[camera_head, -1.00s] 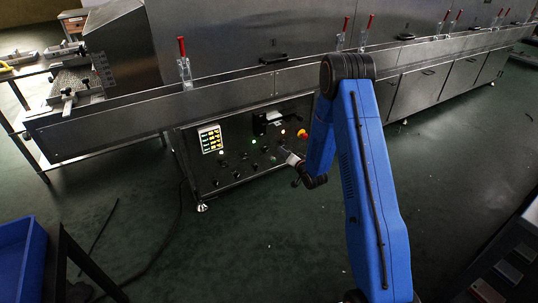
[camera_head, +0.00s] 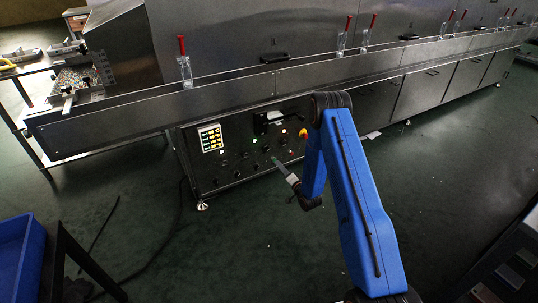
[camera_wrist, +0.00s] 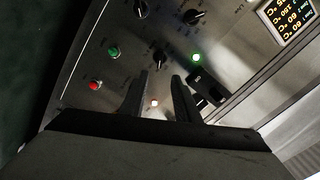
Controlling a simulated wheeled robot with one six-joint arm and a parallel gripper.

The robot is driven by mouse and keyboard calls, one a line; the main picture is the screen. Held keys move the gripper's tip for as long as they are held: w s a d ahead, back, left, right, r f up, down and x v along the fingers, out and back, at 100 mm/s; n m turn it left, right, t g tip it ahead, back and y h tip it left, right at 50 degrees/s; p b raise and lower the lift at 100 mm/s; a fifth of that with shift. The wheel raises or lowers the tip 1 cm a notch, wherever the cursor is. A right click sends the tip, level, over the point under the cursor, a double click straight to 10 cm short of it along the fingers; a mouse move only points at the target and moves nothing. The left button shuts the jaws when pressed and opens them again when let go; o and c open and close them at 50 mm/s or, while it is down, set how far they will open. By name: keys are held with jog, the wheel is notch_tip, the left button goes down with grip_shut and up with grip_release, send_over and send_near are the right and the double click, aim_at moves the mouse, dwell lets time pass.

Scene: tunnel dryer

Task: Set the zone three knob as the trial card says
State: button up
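The dark control panel (camera_head: 228,172) of the dryer carries several black knobs. In the wrist view one knob (camera_wrist: 160,57) lies just beyond my fingertips, with two more knobs, one at the upper left (camera_wrist: 138,10) and one at the upper right (camera_wrist: 193,17). The labels are too small to tell which is zone three. My gripper (camera_wrist: 160,78) is open and empty, its two fingers apart, with a lit pale lamp (camera_wrist: 154,103) showing between them. In the head view my gripper (camera_head: 276,162) is in front of the panel's lower right part. The trial card's text is not readable.
A lit display (camera_head: 210,138) shows yellow and white readings. A blue bin (camera_head: 22,255) stands at lower left.

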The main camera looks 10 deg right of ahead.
aim_at(266, 149)
jog(key=x, duration=1.3)
jog(key=shift+w, duration=0.25)
jog(key=shift+a, duration=0.1)
grip_shut()
